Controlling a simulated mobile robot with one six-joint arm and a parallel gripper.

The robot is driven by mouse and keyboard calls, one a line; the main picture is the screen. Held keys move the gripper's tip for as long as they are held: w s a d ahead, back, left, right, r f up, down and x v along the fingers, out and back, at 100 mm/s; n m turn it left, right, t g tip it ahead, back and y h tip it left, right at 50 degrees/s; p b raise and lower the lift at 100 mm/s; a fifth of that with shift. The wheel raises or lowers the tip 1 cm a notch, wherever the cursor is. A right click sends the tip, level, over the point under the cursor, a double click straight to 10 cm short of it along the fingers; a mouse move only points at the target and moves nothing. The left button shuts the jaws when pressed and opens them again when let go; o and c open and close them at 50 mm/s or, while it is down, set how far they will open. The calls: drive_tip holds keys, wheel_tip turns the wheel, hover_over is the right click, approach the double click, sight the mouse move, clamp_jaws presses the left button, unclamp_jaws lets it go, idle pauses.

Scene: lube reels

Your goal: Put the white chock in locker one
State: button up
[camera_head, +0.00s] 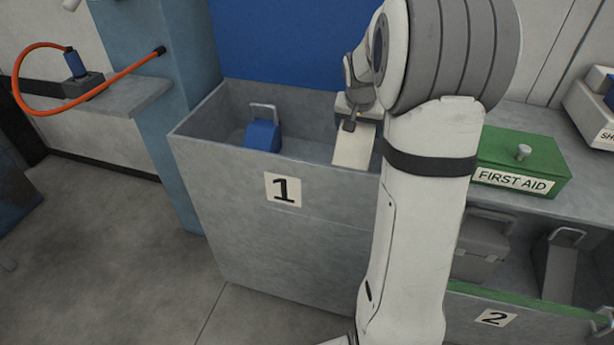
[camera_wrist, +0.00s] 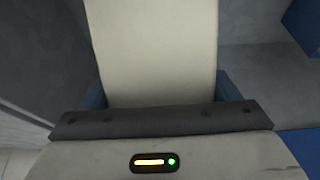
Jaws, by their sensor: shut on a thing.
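The white chock (camera_head: 354,147) is a pale wedge in my gripper (camera_head: 352,121), over the open top of locker one (camera_head: 235,205). Locker one is a grey open bin marked 1. The chock's lower end meets the line of the front wall, so I cannot tell whether it touches the floor. In the wrist view the chock's pale face (camera_wrist: 152,45) fills the upper middle, with my gripper's blue-edged jaws (camera_wrist: 161,93) on either side. My gripper is shut on it. My arm hides the right part of the locker.
A blue chock (camera_head: 262,135) with a handle sits inside locker one, left of the white chock. A green first aid box (camera_head: 521,162) stands on the counter at right. Locker two (camera_head: 530,312), below it, holds grey items. An orange hose (camera_head: 28,103) hangs at left.

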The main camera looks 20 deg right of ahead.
sight(356, 136)
wheel_tip(356, 136, down, 10)
drive_tip(key=b, duration=0.3)
drive_tip(key=shift+f, duration=0.1)
drive_tip(key=shift+f, duration=0.1)
drive_tip(key=o, duration=1.5)
drive_tip(key=shift+f, duration=0.1)
drive_tip(key=p+v, duration=0.3)
drive_tip(key=v, duration=0.9)
